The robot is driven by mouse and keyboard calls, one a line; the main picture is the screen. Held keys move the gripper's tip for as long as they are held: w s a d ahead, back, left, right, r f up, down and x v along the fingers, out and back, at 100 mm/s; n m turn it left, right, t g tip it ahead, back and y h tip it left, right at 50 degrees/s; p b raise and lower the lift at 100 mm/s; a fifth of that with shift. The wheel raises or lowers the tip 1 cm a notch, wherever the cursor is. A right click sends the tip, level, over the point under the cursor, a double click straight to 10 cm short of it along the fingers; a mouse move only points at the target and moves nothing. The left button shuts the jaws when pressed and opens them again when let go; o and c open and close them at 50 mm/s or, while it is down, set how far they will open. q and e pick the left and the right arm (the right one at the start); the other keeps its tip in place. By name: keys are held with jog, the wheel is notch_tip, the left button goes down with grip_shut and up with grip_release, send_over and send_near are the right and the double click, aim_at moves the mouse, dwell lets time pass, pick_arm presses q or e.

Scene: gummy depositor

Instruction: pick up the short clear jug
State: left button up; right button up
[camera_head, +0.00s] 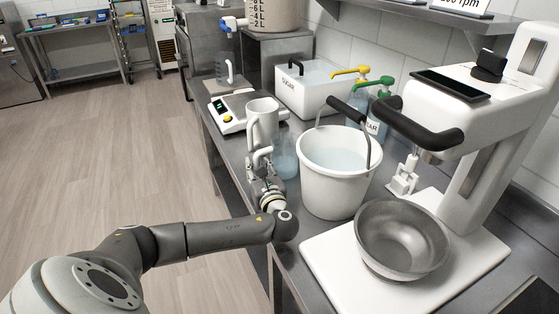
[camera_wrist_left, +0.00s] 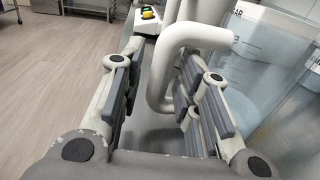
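My left gripper (camera_head: 260,158) is at the counter's left edge, just in front of a white jug (camera_head: 262,118). In the left wrist view its two fingers (camera_wrist_left: 155,100) are spread. A white curved handle (camera_wrist_left: 157,75) stands between them, with no clear contact. A small clear, bluish vessel (camera_head: 286,162) stands just right of the gripper, beside the bucket, partly hidden. Another clear jug with a pale handle (camera_head: 224,70) stands farther back, behind the scale. I cannot tell for certain which of these is the short clear jug. My right gripper is not in view.
A white bucket of liquid (camera_head: 335,185) stands close right of the gripper. A scale (camera_head: 232,118) and a sugar tub (camera_head: 318,88) are behind. Pump bottles (camera_head: 375,105) stand near the wall. A mixer with a steel bowl (camera_head: 400,240) fills the right. Open floor lies left.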

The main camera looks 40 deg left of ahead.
pick_arm(q)
grip_shut()
jog(key=shift+r, duration=0.1)
jog(key=shift+r, duration=0.2)
notch_tip(320, 180, up, 2)
jog(key=shift+r+b, duration=0.1)
jog(key=shift+b, duration=0.2)
jog(key=s+a+r+b, duration=0.1)
jog(key=s+a+r, duration=0.4)
jog(key=s+r, duration=0.5)
jog(key=shift+s+r, duration=0.15)
jog(key=shift+s, duration=1.35)
